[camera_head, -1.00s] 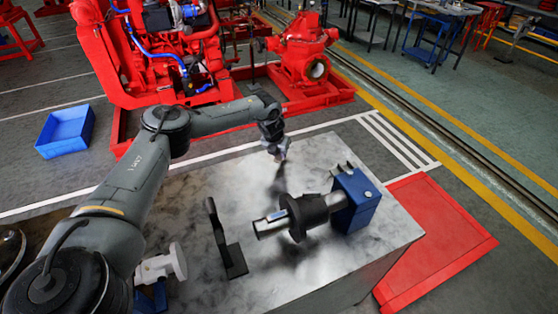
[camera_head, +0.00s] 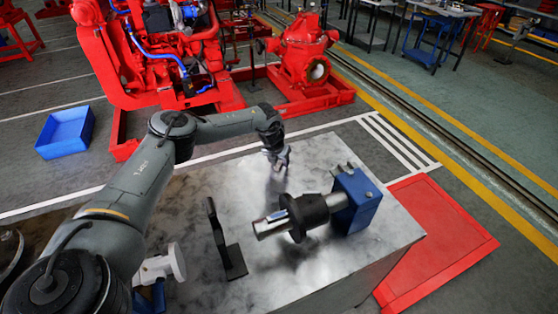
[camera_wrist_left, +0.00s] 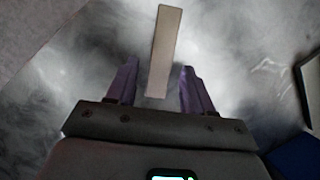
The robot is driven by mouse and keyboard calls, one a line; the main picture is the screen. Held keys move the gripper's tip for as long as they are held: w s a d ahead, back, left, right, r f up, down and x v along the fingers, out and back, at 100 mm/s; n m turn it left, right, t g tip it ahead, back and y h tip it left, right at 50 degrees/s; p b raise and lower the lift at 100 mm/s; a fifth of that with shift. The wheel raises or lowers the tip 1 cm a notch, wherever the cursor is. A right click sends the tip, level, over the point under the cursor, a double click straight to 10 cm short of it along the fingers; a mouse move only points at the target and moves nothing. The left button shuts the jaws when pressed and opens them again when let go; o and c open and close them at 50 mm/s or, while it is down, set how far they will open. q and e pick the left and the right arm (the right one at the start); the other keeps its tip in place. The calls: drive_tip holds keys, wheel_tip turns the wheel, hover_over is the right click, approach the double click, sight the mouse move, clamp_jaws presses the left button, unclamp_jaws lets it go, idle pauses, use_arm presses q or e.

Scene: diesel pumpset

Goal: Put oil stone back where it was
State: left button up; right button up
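The oil stone is a pale beige bar (camera_wrist_left: 165,50) in the left wrist view. It lies in the space between the two purple fingers of my left gripper (camera_wrist_left: 160,70), with a gap showing on both sides. I cannot tell its height relative to the grey metal tabletop. My left gripper (camera_head: 278,163) is open, low over the far part of the table in the head view. The stone cannot be made out there. My right gripper is not in view.
A metal shaft with a dark collar (camera_head: 310,210) extends from a blue block (camera_head: 355,200) right of my left gripper. A black upright bracket (camera_head: 225,240) stands nearer on the metal table (camera_head: 290,280). The red engine (camera_head: 160,50) and pump (camera_head: 300,50) stand behind.

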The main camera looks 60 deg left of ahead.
use_arm(q)
drive_tip(key=p+v, duration=0.3)
drive_tip(key=v, duration=0.9)
drive_tip(key=shift+r, duration=0.15)
